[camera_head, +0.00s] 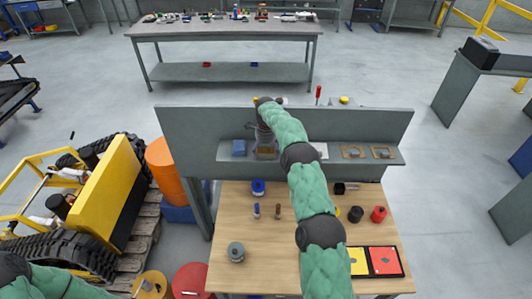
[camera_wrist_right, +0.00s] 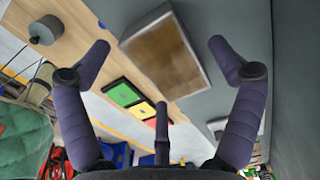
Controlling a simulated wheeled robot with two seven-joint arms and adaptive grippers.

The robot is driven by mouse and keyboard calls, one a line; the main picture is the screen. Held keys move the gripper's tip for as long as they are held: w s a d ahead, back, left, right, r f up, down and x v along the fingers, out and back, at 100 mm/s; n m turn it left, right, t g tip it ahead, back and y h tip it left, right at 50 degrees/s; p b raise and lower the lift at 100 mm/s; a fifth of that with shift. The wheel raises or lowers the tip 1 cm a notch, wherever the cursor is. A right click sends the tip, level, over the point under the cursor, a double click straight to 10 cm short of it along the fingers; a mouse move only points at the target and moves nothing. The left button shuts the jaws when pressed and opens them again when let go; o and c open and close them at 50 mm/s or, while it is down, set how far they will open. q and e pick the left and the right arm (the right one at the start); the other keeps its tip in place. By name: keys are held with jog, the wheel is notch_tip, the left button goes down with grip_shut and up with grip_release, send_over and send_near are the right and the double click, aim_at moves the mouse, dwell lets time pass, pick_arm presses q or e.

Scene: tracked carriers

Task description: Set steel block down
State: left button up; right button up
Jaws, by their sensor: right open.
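My right gripper (camera_head: 265,143) is at the shelf (camera_head: 224,153) on the upright panel, left of the middle. The right wrist view shows its fingers (camera_wrist_right: 160,46) spread wide and empty. A rectangular piece with a brown face and a pale grey metal-like rim (camera_wrist_right: 166,55) lies just beyond the fingertips, apart from them. It also shows under the gripper in the head view (camera_head: 267,154), partly hidden by it. I cannot tell for certain whether this piece is the steel block. My left arm shows only at the lower left; its gripper is out of view.
The wooden table (camera_head: 270,247) below carries a grey cylinder (camera_head: 236,252), small parts and a coloured-square board (camera_head: 376,261). My right arm crosses above it.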

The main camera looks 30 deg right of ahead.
aim_at(266, 153)
notch_tip(266, 153, up, 11)
jog(key=shift+r+b, duration=0.2)
jog(key=shift+b, duration=0.25)
jog(key=shift+f, duration=0.1)
dwell(0.4)
